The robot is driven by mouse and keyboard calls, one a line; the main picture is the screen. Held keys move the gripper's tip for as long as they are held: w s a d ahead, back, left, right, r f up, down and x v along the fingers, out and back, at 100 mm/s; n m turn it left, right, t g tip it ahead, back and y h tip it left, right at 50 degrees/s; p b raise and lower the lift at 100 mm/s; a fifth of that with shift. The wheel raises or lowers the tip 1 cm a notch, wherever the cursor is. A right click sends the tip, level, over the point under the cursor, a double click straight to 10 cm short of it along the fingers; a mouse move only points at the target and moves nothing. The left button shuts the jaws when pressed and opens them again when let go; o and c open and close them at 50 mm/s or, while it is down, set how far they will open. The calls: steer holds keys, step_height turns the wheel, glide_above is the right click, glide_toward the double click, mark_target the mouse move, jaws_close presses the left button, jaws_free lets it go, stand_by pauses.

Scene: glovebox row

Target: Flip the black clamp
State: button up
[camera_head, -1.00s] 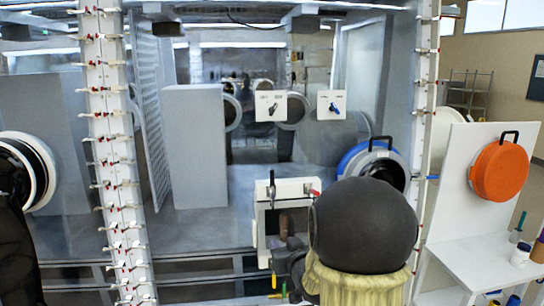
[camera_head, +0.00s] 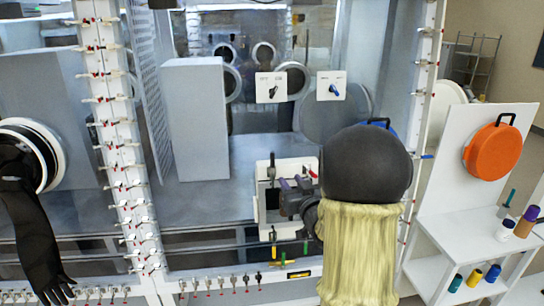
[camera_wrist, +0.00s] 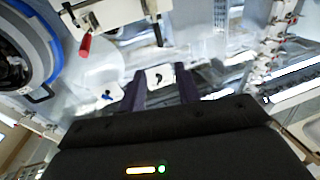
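A black clamp handle (camera_head: 271,171) stands upright at the upper left of a white box frame (camera_head: 262,210) in the head view. In the wrist view, the black clamp (camera_wrist: 157,34) hangs from a white bar above and between my fingertips, apart from them. A red-handled clamp (camera_head: 313,170) is on the same frame's right side; it shows in the wrist view (camera_wrist: 85,45). My gripper (camera_head: 292,183) has purple fingers, in front of the frame between the two clamps. In the wrist view my gripper (camera_wrist: 162,76) is open, with nothing between the fingers.
Two white panels behind carry a black switch (camera_head: 271,90) and a blue switch (camera_head: 333,91). An orange round lid (camera_head: 495,150) hangs at right. A tall grey block (camera_head: 195,120) stands left.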

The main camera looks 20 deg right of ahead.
mark_target(273, 158)
steer(key=w+p, duration=0.2)
steer(key=w, duration=0.3)
steer(key=w+p, duration=0.2)
steer(key=w, duration=0.3)
steer(key=w+d+p, duration=0.1)
steer(key=w+p, duration=0.1)
steer(key=w, duration=0.2)
steer(key=shift+w+r+p, duration=0.1)
steer(key=shift+w+p, duration=0.25)
steer(key=shift+w, duration=0.05)
steer(key=shift+w+d, duration=0.3)
steer(key=shift+w, duration=0.5)
steer(key=shift+c, duration=0.2)
steer(key=shift+a, duration=0.1)
jaws_close()
